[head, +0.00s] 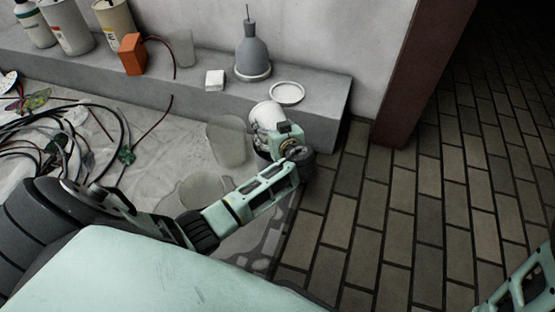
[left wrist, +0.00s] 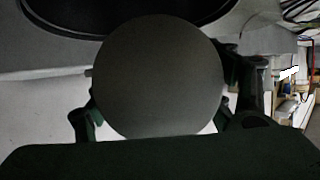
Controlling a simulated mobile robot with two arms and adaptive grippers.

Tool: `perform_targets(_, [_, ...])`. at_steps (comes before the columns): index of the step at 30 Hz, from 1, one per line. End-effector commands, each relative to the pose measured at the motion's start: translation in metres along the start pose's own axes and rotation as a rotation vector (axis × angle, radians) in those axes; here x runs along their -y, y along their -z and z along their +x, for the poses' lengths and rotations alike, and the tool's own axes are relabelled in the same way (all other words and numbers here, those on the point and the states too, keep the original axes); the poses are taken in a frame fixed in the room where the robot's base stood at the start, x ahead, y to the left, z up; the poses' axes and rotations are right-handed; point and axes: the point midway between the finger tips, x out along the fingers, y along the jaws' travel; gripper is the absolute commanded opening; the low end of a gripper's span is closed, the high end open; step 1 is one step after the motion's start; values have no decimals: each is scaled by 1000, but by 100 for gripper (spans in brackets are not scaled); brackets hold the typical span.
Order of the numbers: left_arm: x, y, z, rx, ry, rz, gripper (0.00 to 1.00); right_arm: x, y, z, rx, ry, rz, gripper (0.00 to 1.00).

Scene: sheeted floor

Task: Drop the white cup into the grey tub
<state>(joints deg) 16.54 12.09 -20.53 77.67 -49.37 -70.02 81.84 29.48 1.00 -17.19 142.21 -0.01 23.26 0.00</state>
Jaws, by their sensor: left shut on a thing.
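The white cup (head: 267,115) is in the grip of my left gripper (head: 272,136), in front of the low ledge in the head view. In the left wrist view, the cup's round grey face (left wrist: 158,75) fills the middle, with a finger on each side. The head view shows a pale grey, see-through tub (head: 226,142) on the sheet, just left of the gripper and apart from the cup. A similar container (head: 198,190) is nearer, partly behind my left arm. I cannot tell which is the task's tub. My right gripper is out of view.
On the ledge (head: 325,95) are a white dish (head: 286,93), a grey flask-shaped thing (head: 253,52), a white block (head: 215,79), an orange box (head: 131,54) and several containers. Tangled cables (head: 60,140) lie left on the sheet. The brick floor (head: 400,220) at right is clear.

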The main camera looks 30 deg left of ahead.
Motion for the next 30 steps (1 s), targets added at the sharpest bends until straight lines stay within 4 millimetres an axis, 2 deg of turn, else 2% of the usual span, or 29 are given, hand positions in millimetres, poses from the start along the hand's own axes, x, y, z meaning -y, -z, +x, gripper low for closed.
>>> perform_targets(8, [0, -1, 1, -1, 0, 0, 51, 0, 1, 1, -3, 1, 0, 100])
perform_targets(9, [0, -1, 1, -1, 0, 0, 78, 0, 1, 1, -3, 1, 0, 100])
perform_targets(16, [0, -1, 1, -1, -1, 0, 98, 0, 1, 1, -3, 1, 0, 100])
perform_targets(26, [0, -1, 0, 0, 0, 0, 98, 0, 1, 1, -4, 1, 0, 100])
perform_targets(30, [-1, -2, -8, 1, -3, 0, 98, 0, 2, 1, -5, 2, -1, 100])
